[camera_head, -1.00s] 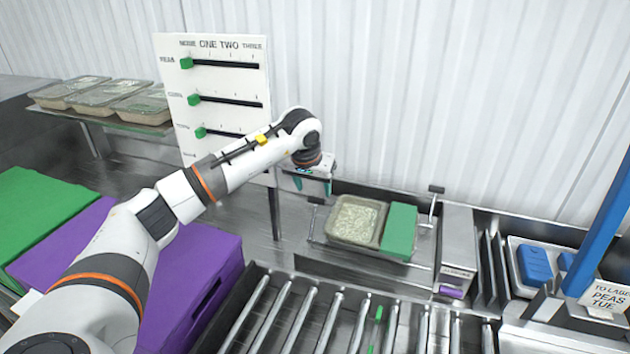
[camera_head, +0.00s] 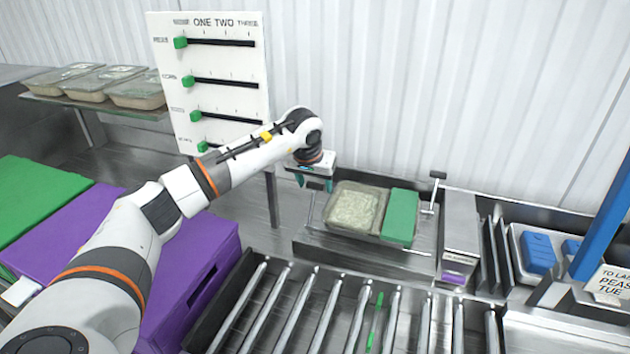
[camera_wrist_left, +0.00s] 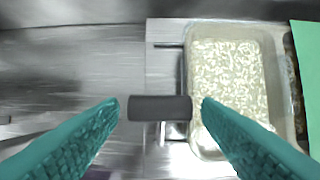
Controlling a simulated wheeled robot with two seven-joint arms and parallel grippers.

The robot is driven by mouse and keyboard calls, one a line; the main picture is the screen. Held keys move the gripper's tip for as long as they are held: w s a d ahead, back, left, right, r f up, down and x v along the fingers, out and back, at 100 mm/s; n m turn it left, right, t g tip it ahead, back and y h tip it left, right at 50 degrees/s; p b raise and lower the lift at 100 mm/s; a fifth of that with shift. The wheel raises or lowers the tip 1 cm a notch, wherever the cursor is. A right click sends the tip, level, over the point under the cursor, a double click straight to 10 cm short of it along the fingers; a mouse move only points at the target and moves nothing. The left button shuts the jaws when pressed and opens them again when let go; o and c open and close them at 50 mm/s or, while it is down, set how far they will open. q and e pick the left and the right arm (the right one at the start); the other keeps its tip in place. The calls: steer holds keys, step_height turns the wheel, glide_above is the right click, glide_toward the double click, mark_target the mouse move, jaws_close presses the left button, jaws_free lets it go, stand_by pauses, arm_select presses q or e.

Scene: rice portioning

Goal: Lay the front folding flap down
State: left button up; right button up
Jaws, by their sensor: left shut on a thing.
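Tray (camera_wrist_left: 277,75) and green panel (camera_wrist_left: 308,70) also show at the right of the left wrist view. My left gripper (camera_head: 316,183) is at the left end of the holder, beside the tray. In the left wrist view its teal fingers (camera_wrist_left: 160,106) are on either side of a short dark handle (camera_wrist_left: 160,108) and shut on it. I cannot tell which part is the front flap. My right gripper is not in view.
A roller conveyor (camera_head: 335,310) runs in front of the holder. A purple box (camera_head: 205,250) and a green one (camera_head: 40,195) are at left. A slider board (camera_head: 215,65) stands behind my left arm. A small crank (camera_head: 433,195) rises at the holder's right.

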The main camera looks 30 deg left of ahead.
arm_select(q)
steer(key=s+d+r, duration=0.1)
steer(key=s, duration=0.5)
steer(key=shift+s+d, duration=0.3)
steer(key=shift+s, duration=0.1)
steer(key=shift+s+d+f, duration=0.1)
steer(key=shift+s+f, duration=0.1)
steer(key=shift+s, duration=0.25)
steer(key=shift+c, duration=0.2)
steer(key=shift+s+d+f, duration=0.15)
steer(key=shift+s+d, duration=0.05)
steer(key=shift+s, duration=0.5)
steer(key=c, duration=0.9)
steer(key=shift+s+d+f+b, duration=0.15)
steer(key=shift+s+f+b, duration=0.15)
steer(key=shift+s+b, duration=0.2)
steer(key=shift+s+d+f+b, duration=0.1)
steer(key=shift+s+f+b, duration=0.2)
steer(key=shift+s+b, duration=0.15)
steer(key=shift+s, duration=0.1)
